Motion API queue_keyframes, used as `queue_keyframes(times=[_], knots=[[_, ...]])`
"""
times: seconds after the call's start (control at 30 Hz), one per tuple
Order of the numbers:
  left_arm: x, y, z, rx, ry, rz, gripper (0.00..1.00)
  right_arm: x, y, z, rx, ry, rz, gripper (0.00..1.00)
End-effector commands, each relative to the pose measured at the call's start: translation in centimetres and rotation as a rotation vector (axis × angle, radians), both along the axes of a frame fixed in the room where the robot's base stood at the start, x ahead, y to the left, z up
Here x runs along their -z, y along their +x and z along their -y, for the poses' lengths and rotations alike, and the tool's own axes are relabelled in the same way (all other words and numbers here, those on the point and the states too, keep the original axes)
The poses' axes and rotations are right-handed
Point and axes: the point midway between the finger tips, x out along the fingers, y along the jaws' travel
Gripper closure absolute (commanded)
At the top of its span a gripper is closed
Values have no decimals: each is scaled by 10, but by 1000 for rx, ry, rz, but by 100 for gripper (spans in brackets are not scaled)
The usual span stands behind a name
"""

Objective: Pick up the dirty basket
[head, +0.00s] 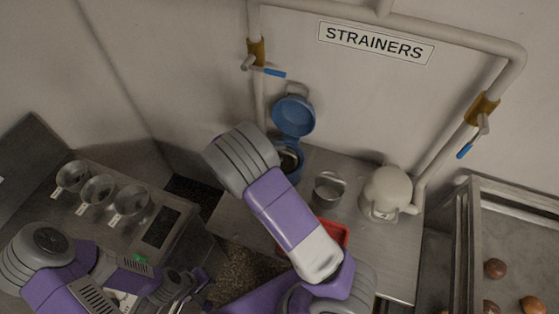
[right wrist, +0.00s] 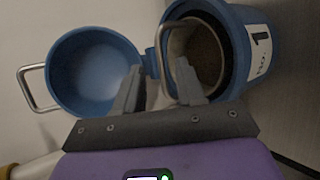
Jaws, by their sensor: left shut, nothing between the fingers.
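A metal basket with a dark brown inside (right wrist: 198,55) sits in the blue canister (right wrist: 245,40) marked "1", whose lid (right wrist: 92,72) is swung open. Its looped handle (right wrist: 166,50) stands toward my right gripper (right wrist: 158,88). That gripper is open, with the handle's lower end close to its right finger; I cannot tell if they touch. In the head view, the basket (head: 288,160) shows partly behind my right wrist, which hides the right fingers. A second metal basket (head: 328,188) stands on the counter. My left gripper (head: 182,291) is shut and empty at lower left.
A beige jug (head: 387,193) and a red tray (head: 340,233), partly behind my arm, are on the steel counter (head: 370,255). Pipes with blue-handled valves run along the wall. Three labelled cups (head: 98,189) stand left; a bun rack (head: 500,235) stands right.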

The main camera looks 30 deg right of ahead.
Motion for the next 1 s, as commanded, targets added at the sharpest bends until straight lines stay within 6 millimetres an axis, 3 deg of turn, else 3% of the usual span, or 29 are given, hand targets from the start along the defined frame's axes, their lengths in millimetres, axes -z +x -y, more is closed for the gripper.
queue_keyframes(times=[0.3,0.63,0.87,1.0], knots=[[-9,1,0,0,0,1,100,24,9,36,2,-1,-1,61],[-9,1,0,-1,0,2,100,29,11,42,-1,0,0,61],[-9,1,0,-1,0,2,100,29,11,42,0,0,0,96],[-9,1,0,0,0,1,100,29,11,42,0,0,0,100]])
